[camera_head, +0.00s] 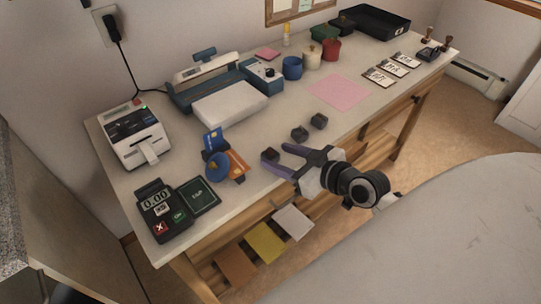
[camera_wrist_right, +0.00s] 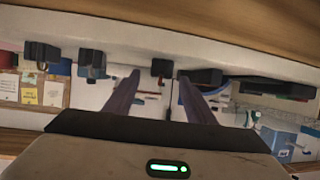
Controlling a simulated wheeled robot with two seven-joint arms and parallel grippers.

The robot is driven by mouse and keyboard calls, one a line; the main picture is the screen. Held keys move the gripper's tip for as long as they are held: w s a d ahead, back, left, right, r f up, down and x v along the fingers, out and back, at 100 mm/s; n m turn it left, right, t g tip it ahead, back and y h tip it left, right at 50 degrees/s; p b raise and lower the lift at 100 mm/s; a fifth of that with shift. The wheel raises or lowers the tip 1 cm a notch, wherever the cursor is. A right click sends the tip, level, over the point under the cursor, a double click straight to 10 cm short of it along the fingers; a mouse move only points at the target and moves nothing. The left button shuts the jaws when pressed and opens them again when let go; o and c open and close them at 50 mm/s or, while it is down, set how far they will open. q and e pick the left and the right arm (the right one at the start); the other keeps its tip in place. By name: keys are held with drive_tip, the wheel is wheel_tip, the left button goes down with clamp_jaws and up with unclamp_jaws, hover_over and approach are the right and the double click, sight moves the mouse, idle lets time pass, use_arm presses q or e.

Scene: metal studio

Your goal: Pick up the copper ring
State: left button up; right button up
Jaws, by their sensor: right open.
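I cannot clearly make out a copper ring in either view. Three small dark blocks stand near the table's front edge: a near one (camera_head: 270,154), a middle one (camera_head: 299,133) and a far one (camera_head: 319,121). Any ring on them is too small to tell. My right gripper (camera_head: 273,157) is open and empty, with its purple fingers low over the front edge and pointing at the near block. In the upside-down right wrist view, one dark block (camera_wrist_right: 162,68) shows between the fingertips, apparently beyond them. My left gripper is not in view.
A blue round holder with cards (camera_head: 217,166) stands left of the right gripper. A card terminal (camera_head: 163,212) and a dark sign (camera_head: 198,196) lie at the near left. A pink sheet (camera_head: 340,92) lies behind the blocks.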

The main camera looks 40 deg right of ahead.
sight(273, 154)
drive_tip(key=x, duration=0.4)
drive_tip(key=shift+w+a+f, duration=0.1)
drive_tip(key=shift+w, duration=0.1)
drive_tip(key=shift+c, duration=0.4)
drive_tip(key=c, duration=1)
drive_tip(key=shift+c, duration=0.2)
